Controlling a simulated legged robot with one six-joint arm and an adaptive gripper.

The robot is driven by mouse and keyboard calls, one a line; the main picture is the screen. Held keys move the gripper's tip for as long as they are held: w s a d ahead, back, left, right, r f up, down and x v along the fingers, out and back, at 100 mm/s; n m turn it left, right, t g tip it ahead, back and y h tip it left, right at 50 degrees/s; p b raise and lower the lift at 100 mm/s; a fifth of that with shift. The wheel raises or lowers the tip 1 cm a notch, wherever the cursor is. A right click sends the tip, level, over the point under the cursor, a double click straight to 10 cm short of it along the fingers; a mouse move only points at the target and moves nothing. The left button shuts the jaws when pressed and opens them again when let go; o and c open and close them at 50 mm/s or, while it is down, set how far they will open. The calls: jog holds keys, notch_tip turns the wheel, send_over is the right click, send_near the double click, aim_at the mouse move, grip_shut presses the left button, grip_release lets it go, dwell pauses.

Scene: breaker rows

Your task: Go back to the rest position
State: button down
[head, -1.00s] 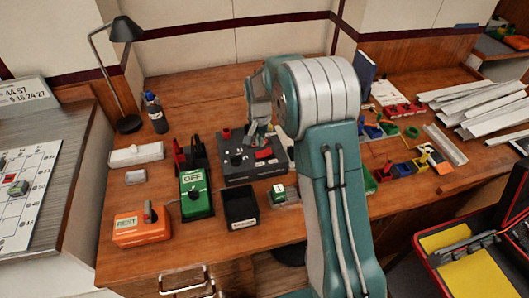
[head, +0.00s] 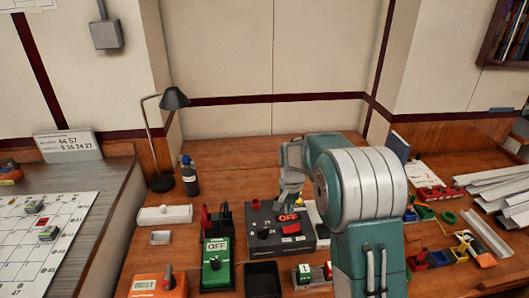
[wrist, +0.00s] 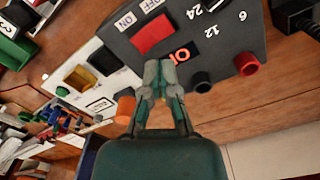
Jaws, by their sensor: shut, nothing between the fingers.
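My gripper (head: 289,203) is shut and empty above the dark grey power box (head: 262,222) on the wooden bench. In the wrist view its closed fingertips (wrist: 161,68) appear in front of the box face (wrist: 205,50), beside a small lit orange display (wrist: 180,55). The box has a red rocker switch (wrist: 153,33), a red terminal (wrist: 246,64) and a black terminal (wrist: 202,82). Whether the fingertips touch the box I cannot tell. My forearm hides part of the bench to the right.
A green meter (head: 217,262) and an orange box (head: 158,285) stand left of the power box. A black lamp (head: 163,180) and a bottle (head: 190,178) stand behind. White strips (head: 490,185) and small coloured parts lie at right. The wall is behind.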

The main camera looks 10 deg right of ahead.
jog(key=s+r+n+t, duration=0.3)
jog(key=s+r, duration=1)
jog(key=r, duration=0.2)
jog(key=s+r+n+t, duration=0.2)
jog(key=s+n, duration=0.1)
jog(key=s, duration=1.6)
jog(key=shift+r+t, duration=0.3)
